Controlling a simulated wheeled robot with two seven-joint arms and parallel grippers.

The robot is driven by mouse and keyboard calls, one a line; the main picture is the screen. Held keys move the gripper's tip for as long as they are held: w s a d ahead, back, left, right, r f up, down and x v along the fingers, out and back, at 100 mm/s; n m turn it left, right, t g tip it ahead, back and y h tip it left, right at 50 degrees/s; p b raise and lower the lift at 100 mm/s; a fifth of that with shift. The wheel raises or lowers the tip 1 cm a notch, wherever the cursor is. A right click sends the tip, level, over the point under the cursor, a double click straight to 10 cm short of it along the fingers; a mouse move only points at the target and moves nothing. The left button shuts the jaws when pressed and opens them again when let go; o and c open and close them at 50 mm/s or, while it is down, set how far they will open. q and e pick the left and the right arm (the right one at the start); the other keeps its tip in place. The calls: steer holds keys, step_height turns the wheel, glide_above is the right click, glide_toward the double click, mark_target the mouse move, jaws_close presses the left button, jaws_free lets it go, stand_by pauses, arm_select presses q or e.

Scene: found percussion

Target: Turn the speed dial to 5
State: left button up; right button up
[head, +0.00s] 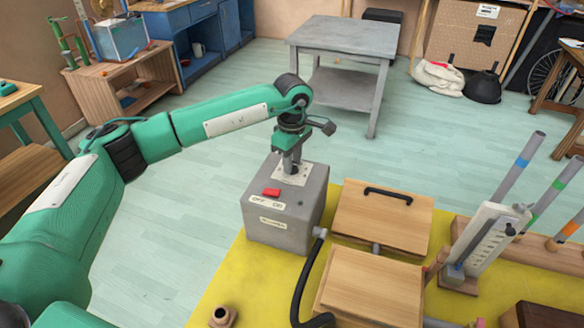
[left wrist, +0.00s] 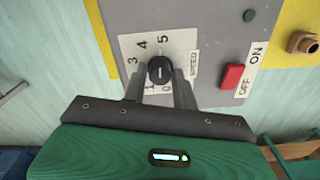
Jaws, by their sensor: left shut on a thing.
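The grey box (head: 285,205) stands on the yellow surface. Its top carries a white plate with the speed scale (head: 285,178). In the left wrist view the black speed dial (left wrist: 160,69) sits on the scale plate (left wrist: 185,42), which has the numbers 0, 1, 3, 4 and 5 showing. The 5 is above the dial. A pale mark shows on the dial, but I cannot tell exactly which number it points to. My left gripper (head: 291,163) points down from above, its fingers shut on the dial from both sides (left wrist: 160,82). My right gripper is out of view.
A red switch (head: 271,192) marked OFF and ON is on the box near the dial. A black hose (head: 307,275) runs from the box's side. Wooden boxes (head: 383,219) stand to the right. Floor to the left and behind is open, with a grey table (head: 345,38) further back.

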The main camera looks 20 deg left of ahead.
arm_select(q)
steer(key=shift+m+b, duration=0.4)
steer(key=shift+m, duration=0.2)
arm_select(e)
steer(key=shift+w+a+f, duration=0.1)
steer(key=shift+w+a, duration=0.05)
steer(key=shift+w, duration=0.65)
arm_select(q)
steer(key=o, duration=1)
steer(key=shift+d, duration=0.1)
steer(key=shift+r, duration=0.3)
step_height(320, 180, up, 13)
steer(key=shift+r+b, duration=0.1)
steer(key=shift+b, duration=0.85)
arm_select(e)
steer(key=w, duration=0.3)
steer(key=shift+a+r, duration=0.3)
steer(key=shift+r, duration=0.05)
